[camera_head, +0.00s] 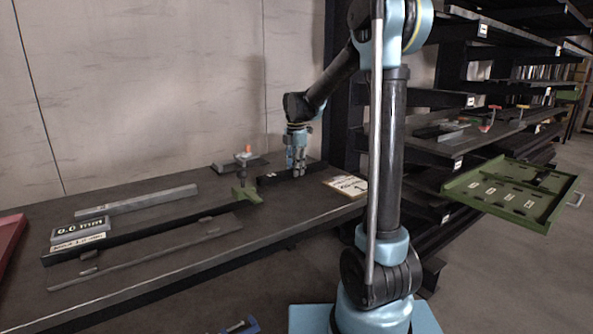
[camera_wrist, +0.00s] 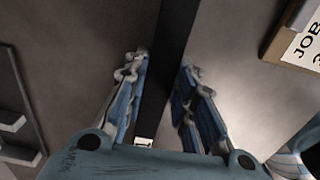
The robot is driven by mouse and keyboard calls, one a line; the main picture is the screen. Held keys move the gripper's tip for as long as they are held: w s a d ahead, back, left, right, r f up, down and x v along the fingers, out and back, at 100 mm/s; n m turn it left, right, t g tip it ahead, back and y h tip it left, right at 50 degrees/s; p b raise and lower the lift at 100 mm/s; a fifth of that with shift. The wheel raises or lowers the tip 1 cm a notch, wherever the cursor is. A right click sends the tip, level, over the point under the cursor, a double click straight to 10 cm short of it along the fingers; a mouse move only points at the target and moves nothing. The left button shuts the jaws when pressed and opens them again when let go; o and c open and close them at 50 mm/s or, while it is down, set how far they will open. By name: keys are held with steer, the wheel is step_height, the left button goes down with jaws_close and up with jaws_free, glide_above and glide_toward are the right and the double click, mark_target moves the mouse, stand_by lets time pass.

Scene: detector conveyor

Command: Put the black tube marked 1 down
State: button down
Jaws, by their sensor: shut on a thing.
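The black tube (camera_head: 314,170) is a long dark bar at the back right of the workbench, with a small white label near its left end.
A job card (camera_head: 347,186) lies right of the tube. A green fixture (camera_head: 247,195) stands to its left on a long black rail near a 0.0 mm display (camera_head: 79,229). A green numbered tray (camera_head: 560,207) juts from the shelves at right.

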steer(key=shift+f, duration=0.15)
steer(key=c, duration=1.3)
jaws_free()
step_height(320, 180, up, 12)
steer(key=shift+r, duration=0.1)
